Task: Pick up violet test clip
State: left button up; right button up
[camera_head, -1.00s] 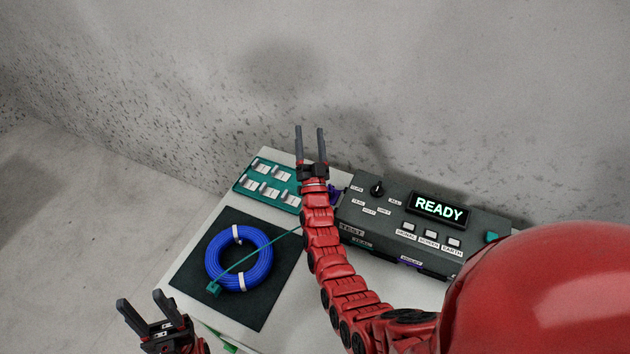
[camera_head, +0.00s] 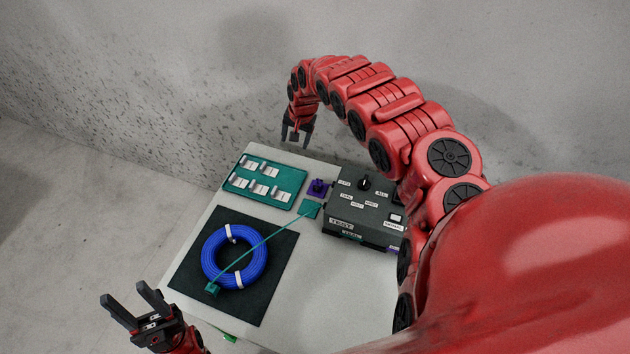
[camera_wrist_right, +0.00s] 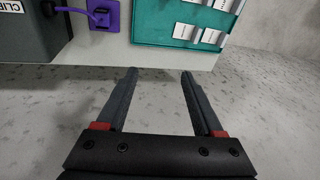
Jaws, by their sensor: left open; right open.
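The violet piece (camera_head: 318,188) sits on the white table between the teal tray and the dark tester box. It also shows in the right wrist view as a violet plate (camera_wrist_right: 104,16) with a dark slot and a violet cord by the tester; whether this is the clip or its holder I cannot tell. My right gripper (camera_head: 296,143) is open and empty, pointing down near the table's back edge. Its open fingers also show in the right wrist view (camera_wrist_right: 159,74), with floor between them. My left gripper (camera_head: 125,293) is open and empty, left of the table's front part.
The tester box (camera_head: 350,211) is partly hidden by my right arm. A teal tray (camera_head: 233,184) holds several white pieces. A blue cable coil (camera_head: 211,263) lies on a dark mat (camera_head: 262,302), with a teal lead (camera_head: 262,243) running to a teal block (camera_head: 310,209).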

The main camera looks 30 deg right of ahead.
jog(key=s+d+r+g, duration=0.2)
jog(key=s+d+g, duration=0.15)
jog(key=s, duration=0.45)
jog(key=b, duration=0.7)
send_near(318, 184)
jog(key=shift+s+a+f+m+t+h, duration=0.15)
jog(key=shift+s+a+m+t+h, duration=0.1)
jog(key=shift+m+h, duration=0.15)
jog(key=shift+f+p, duration=0.85)
jog(key=shift+p, duration=0.35)
jog(key=shift+f, duration=1)
jog(key=shift+w+a+f+p, duration=0.1)
jog(key=shift+f+p, duration=0.65)
jog(key=shift+f, duration=0.1)
notch_tip(318, 184, down, 2)
jog(key=shift+f, duration=0.75)
